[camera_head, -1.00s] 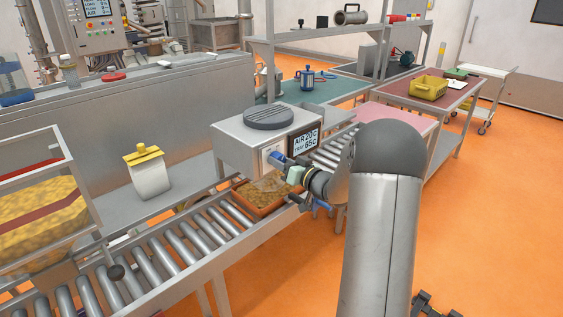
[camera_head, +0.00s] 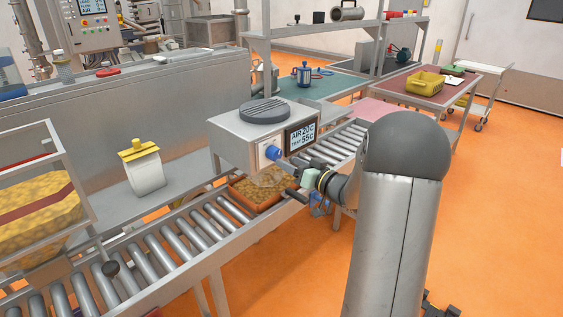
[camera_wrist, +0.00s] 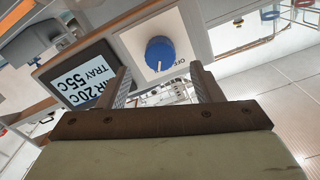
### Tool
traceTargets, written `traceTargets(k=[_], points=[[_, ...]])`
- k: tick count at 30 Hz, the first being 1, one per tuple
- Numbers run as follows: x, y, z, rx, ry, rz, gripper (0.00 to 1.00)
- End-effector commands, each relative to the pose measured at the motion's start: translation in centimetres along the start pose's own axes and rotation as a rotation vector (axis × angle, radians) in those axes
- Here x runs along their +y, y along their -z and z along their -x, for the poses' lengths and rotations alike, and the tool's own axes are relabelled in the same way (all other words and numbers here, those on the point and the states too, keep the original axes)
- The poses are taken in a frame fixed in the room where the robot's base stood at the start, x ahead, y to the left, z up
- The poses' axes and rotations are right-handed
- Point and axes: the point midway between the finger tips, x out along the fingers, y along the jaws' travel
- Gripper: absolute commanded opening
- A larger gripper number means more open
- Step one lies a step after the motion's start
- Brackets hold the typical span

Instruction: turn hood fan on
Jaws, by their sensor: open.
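The hood is a grey metal box (camera_head: 235,142) over the roller conveyor, with a round dark grille on top. On its front is a white plate with a blue knob (camera_head: 272,153), beside a display reading AIR 20C, TRAY 55C (camera_head: 302,136). In the wrist view the blue knob (camera_wrist: 160,53) has a white mark at its lower edge, and partly readable lettering, seemingly OFF, sits to its lower right. My gripper (camera_head: 292,190) is open and empty, right of and below the knob. In the wrist view its fingers (camera_wrist: 162,75) are apart, with the knob beyond their tips, untouched.
An orange tray (camera_head: 262,205) with brown contents and a crumpled clear covering sits on the conveyor (camera_head: 165,250) under the hood. A white pouch with a yellow clip (camera_head: 146,175) stands left. A framed bin of yellow pieces (camera_head: 35,205) is at far left.

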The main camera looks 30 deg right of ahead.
Motion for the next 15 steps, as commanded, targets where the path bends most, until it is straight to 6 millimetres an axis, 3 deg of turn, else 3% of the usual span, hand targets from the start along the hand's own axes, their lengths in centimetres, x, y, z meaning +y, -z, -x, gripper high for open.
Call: traceTargets(k=[3,9,15], points=[[0.2,-0.2,3.2,0.001,-0.005,0.002,0.59],[0.1,-0.1,7.8,0.001,-0.004,0.001,0.59],[0.1,-0.1,10.5,0.001,-0.001,0.001,0.59]])
